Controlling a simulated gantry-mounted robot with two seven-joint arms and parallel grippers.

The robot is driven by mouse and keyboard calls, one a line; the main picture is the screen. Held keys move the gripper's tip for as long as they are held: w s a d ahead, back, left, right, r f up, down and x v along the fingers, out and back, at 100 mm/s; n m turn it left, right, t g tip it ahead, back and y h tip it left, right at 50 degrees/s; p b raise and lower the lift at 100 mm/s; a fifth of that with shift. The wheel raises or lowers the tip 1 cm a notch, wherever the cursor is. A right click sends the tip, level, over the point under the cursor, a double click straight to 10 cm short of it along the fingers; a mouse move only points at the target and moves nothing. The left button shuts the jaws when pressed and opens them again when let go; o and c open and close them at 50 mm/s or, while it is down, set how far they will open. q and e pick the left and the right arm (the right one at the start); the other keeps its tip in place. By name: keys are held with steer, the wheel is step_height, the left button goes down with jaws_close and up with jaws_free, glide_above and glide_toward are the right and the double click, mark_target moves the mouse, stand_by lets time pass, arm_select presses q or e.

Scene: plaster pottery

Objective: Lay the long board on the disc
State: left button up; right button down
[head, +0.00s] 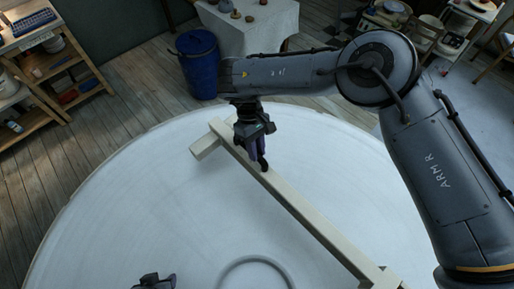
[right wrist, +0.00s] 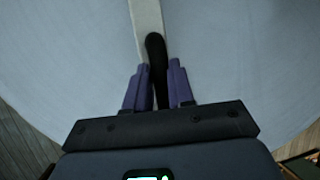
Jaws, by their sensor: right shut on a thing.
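The long board (head: 305,213) is a pale cream beam with a short crosspiece at each end. It runs diagonally over the large white disc (head: 130,205); I cannot tell whether it touches the disc. My right gripper (head: 258,160) is over the board towards its far left end. In the right wrist view, its purple fingers (right wrist: 158,85) are closed around a dark grip on the pale board (right wrist: 146,18). My left gripper (head: 155,282) shows only as a dark tip at the bottom edge; its fingers cannot be made out.
A raised ring (head: 222,272) marks the disc near the bottom middle. A blue bin (head: 198,65) and a cloth-covered table (head: 250,32) stand beyond the disc. A wooden shelf (head: 48,60) is at the left. The disc's left part is clear.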

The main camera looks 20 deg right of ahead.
arm_select(q)
steer(key=shift+f+b, duration=2.9)
steer(key=shift+f, duration=0.2)
arm_select(e)
steer(key=shift+f, duration=3.55)
steer(key=shift+w+f, duration=0.15)
steer(key=shift+f, duration=0.3)
arm_select(q)
steer(key=shift+r, duration=0.2)
